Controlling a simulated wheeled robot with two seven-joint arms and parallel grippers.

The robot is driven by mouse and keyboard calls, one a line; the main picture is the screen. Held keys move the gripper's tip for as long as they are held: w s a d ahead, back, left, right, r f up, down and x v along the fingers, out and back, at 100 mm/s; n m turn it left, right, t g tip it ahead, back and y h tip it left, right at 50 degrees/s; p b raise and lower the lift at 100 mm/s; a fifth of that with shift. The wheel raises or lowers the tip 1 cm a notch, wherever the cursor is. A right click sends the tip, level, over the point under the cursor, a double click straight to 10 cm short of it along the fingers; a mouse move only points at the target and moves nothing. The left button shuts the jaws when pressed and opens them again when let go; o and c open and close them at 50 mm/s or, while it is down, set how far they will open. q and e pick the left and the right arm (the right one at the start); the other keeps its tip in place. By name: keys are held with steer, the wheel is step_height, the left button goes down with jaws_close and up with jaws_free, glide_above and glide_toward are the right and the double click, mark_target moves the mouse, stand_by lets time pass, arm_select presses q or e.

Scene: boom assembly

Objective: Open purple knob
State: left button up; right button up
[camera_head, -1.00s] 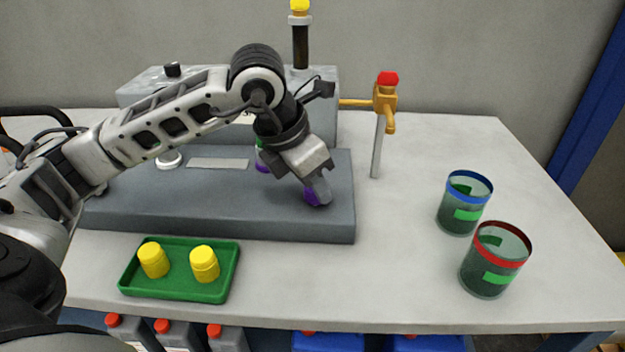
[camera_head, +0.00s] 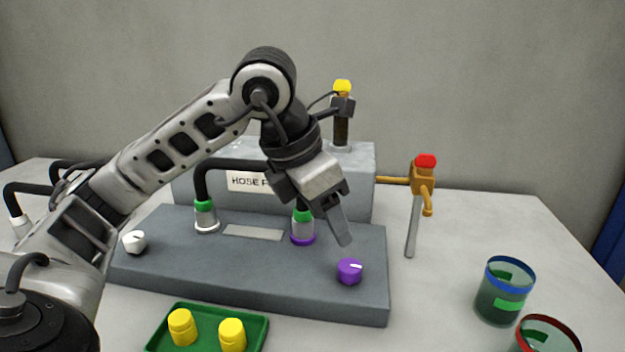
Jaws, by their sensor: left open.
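The purple knob (camera_head: 350,271) sits on the front right of the grey panel base (camera_head: 240,272), with a white mark across its top. My left gripper (camera_head: 342,228) is above and just behind the knob, apart from it, pointing down and to the right. It is open and holds nothing that I can see. A hose fitting with a purple ring (camera_head: 302,239) and green collar stands behind the knob, partly hidden by the gripper. My right gripper is not in view.
A white knob (camera_head: 134,242) and a white-ringed hose fitting (camera_head: 206,217) are on the left of the base. An orange tap with a red top (camera_head: 424,180) stands right. A green tray (camera_head: 256,331) with yellow bottles and two cups (camera_head: 505,290) are in front.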

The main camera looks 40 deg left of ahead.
arm_select(q)
steer(key=v, duration=0.5)
steer(key=shift+s+r+p, duration=0.1)
steer(key=shift+r+p, duration=0.2)
steer(key=shift+r, duration=0.05)
